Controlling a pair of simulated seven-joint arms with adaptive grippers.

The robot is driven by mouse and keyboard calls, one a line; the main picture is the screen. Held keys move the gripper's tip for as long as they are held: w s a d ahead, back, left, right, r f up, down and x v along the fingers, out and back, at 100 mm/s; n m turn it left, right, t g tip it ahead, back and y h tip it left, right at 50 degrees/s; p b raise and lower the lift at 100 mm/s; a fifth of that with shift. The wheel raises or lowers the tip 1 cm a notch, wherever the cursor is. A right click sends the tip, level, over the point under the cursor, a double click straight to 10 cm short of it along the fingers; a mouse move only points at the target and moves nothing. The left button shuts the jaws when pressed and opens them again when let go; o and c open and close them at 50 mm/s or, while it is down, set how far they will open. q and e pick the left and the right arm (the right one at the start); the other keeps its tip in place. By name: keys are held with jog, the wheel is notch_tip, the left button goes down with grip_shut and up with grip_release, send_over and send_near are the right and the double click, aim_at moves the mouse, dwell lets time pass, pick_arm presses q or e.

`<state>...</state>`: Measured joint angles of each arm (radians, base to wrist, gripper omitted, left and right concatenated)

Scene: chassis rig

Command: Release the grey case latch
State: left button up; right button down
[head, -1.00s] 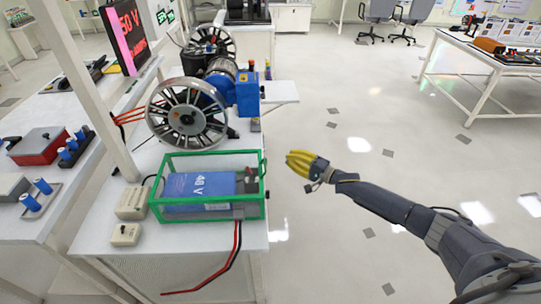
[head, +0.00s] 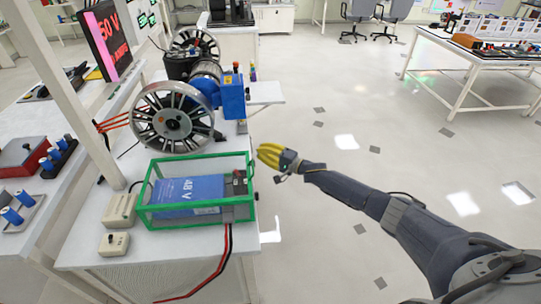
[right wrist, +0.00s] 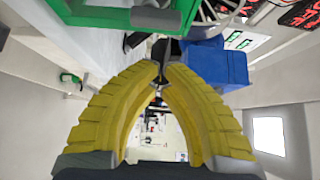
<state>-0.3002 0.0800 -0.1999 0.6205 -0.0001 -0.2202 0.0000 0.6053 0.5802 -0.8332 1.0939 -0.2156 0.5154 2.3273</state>
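A green-framed case (head: 196,226) with clear sides stands on the white bench and holds a blue 48 V battery (head: 188,192). A grey latch piece (head: 229,213) sits on its front side near the right corner. In the right wrist view, a grey piece (right wrist: 155,17) shows on the green frame (right wrist: 105,14) at the top. My right gripper (head: 261,152), with yellow fingers, is just right of the case's back right corner, apart from the latch. Its fingertips (right wrist: 161,65) come together with nothing clearly held. My left gripper is out of view.
Red and black cables (head: 222,262) hang in front of the case. A spoked wheel (head: 172,117) and blue motor block (head: 233,97) stand behind it. Small beige boxes (head: 119,210) lie to its left. The floor right of the bench is clear.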

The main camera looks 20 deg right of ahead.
jog(key=shift+s+a, duration=1.1)
jog(key=shift+s+r+n+t+y, duration=0.1)
jog(key=shift+n+t+y, duration=0.2)
jog(key=shift+n, duration=0.3)
